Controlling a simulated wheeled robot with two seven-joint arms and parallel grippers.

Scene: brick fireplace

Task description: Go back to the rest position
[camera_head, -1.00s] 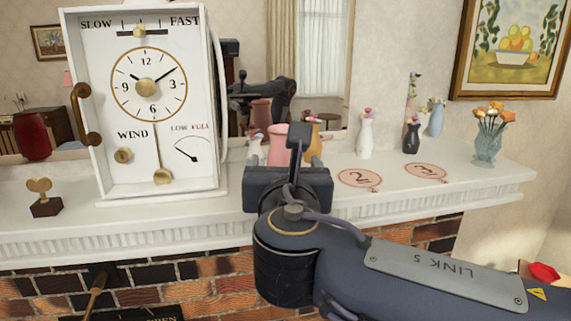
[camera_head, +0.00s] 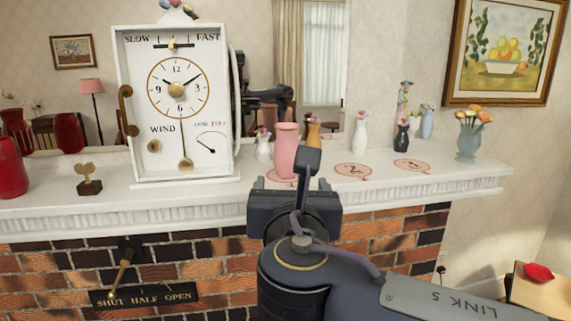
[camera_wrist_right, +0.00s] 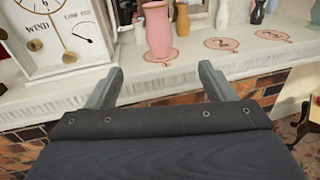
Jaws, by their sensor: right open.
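My right gripper (camera_head: 302,172) is in front of the mantel's edge, with my dark arm coming in from the lower right. In the right wrist view its two fingers (camera_wrist_right: 158,82) are spread apart with nothing between them. A pink vase (camera_head: 286,152) stands upright on the mantel (camera_head: 230,203) behind the gripper, apart from it in the wrist view (camera_wrist_right: 157,30). My left gripper is not in view.
A white clock box (camera_head: 178,140) stands left of the pink vase. Red vases (camera_head: 12,168) are at the far left. Several small vases and marked pink discs (camera_head: 353,170) are to the right. A brick fireplace front (camera_head: 200,258) with a damper lever (camera_head: 124,262) is below.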

